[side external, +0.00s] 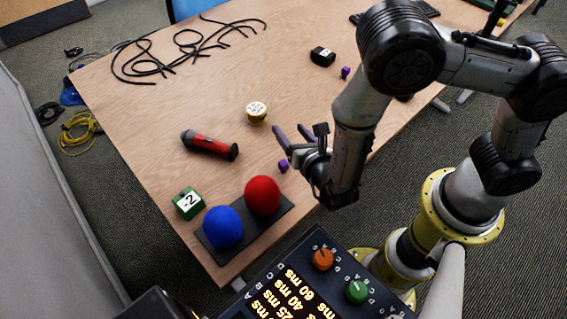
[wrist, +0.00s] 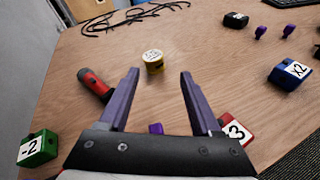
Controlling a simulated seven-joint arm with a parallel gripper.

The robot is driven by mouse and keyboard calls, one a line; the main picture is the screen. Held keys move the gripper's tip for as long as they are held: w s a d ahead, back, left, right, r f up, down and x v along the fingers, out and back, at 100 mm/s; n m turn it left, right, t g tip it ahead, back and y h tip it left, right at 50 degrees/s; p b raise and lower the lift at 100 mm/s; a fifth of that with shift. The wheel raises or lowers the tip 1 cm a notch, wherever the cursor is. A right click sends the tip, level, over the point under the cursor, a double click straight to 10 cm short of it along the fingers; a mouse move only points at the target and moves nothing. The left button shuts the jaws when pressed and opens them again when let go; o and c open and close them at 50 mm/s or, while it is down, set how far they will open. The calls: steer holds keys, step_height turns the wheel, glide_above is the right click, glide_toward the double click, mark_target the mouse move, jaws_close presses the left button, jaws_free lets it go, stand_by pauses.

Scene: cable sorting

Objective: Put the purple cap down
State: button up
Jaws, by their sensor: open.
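A small purple cap (side external: 283,166) sits on the wooden table just below and beside my gripper (side external: 290,132). In the wrist view a purple cap (wrist: 155,128) shows low in the picture, just past the gripper's palm edge, partly hidden by it. My gripper is open, its two purple-grey fingers spread with nothing between the tips (wrist: 160,74). The cap looks free of the fingers. Another purple piece (side external: 345,72) stands farther back by a black block; the wrist view shows two purple pieces there, one (wrist: 260,32) left of the other (wrist: 290,29).
A red-black cylinder (side external: 210,145), yellow spool (side external: 256,112), green "-2" block (side external: 188,203) and a dark base with blue (side external: 222,227) and red (side external: 262,195) balls surround the gripper. Black cables (side external: 185,45) lie far back. The table's middle is mostly clear.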

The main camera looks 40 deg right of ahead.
mark_target(286, 167)
steer(key=s+a+f+n, duration=0.1)
steer(key=s+f, duration=0.1)
steer(key=s+a+f+n+y, duration=0.1)
steer(key=s+f+n, duration=0.1)
steer(key=f, duration=0.1)
steer(key=s+a+f+n+y, duration=0.1)
steer(key=s+f, duration=0.1)
steer(key=f, duration=0.1)
steer(key=shift+f+n, duration=0.15)
steer(key=shift+n, duration=0.25)
steer(key=shift+s+a+f+y, duration=0.1)
steer(key=shift+a+y, duration=0.15)
steer(key=shift+y, duration=0.05)
steer(key=shift+x, duration=3.7)
jaws_close()
